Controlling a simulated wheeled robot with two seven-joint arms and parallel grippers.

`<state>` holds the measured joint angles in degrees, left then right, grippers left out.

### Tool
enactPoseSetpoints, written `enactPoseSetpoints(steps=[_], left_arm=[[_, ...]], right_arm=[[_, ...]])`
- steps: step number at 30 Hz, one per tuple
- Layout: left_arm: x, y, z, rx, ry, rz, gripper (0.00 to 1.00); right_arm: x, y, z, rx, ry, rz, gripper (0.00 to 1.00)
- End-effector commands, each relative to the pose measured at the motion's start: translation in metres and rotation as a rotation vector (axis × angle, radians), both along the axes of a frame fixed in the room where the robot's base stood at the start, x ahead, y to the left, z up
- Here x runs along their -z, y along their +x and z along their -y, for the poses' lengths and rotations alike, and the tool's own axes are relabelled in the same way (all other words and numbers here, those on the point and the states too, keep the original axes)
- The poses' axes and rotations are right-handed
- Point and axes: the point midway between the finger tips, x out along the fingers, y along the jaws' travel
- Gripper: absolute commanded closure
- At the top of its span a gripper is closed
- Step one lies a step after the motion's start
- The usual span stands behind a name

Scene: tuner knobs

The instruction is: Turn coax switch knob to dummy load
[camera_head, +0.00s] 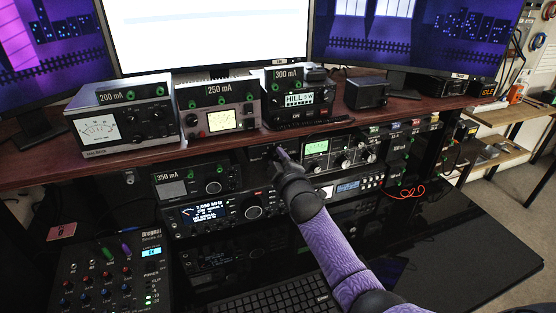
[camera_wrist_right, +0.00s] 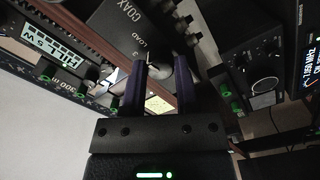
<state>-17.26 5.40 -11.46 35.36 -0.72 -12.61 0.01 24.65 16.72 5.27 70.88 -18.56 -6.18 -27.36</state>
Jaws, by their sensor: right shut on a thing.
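The coax switch is a dark box tucked under the shelf edge in the head view (camera_head: 259,153). In the right wrist view its dark face (camera_wrist_right: 118,28) carries the words "COAX" and "LOAD". My right gripper (camera_head: 279,154) reaches up to this box from the lower right. In the right wrist view its two purple-dark fingers (camera_wrist_right: 163,66) are shut on the switch knob (camera_wrist_right: 151,60), which shows only in part between the fingertips. The knob's pointing direction is hard to read. The head view hides the knob behind my gripper. My left gripper is not in view.
A green-lit meter unit (camera_head: 317,147) with knobs stands just right of the switch. The wooden shelf (camera_head: 225,141) overhangs close above. A radio with a lit display (camera_head: 215,212) sits below left, and a keyboard (camera_head: 270,300) lies in front. Red cable (camera_head: 405,191) hangs at the right.

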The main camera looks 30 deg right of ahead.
Motion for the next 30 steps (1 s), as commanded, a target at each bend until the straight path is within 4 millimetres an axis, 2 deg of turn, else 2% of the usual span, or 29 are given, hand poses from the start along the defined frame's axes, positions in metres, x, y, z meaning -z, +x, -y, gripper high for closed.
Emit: enactPoseSetpoints(steps=[1, 2, 6, 14, 17, 20, 27, 30], left_arm=[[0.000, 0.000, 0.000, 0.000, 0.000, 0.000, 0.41], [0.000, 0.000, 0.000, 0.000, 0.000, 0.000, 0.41], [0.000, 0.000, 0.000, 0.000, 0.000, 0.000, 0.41], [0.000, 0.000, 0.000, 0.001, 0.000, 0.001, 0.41], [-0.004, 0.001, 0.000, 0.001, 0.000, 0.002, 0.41], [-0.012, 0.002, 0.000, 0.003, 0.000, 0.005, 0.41], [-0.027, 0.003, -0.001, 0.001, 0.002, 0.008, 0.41], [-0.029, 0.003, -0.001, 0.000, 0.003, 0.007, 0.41]], right_arm=[[0.001, 0.000, 0.000, 0.001, 0.002, -0.004, 1.00], [0.001, 0.000, 0.000, 0.001, 0.002, -0.004, 0.58], [0.001, 0.000, 0.000, 0.001, 0.002, -0.002, 0.29], [0.000, 0.000, 0.000, 0.000, 0.000, -0.001, 0.27], [0.000, -0.006, -0.002, -0.001, 0.000, -0.002, 0.27], [-0.002, -0.023, -0.006, -0.001, 0.001, -0.003, 0.27], [-0.001, -0.080, -0.019, 0.000, 0.002, -0.003, 0.27], [0.000, -0.092, -0.022, 0.000, 0.002, -0.003, 0.27]])
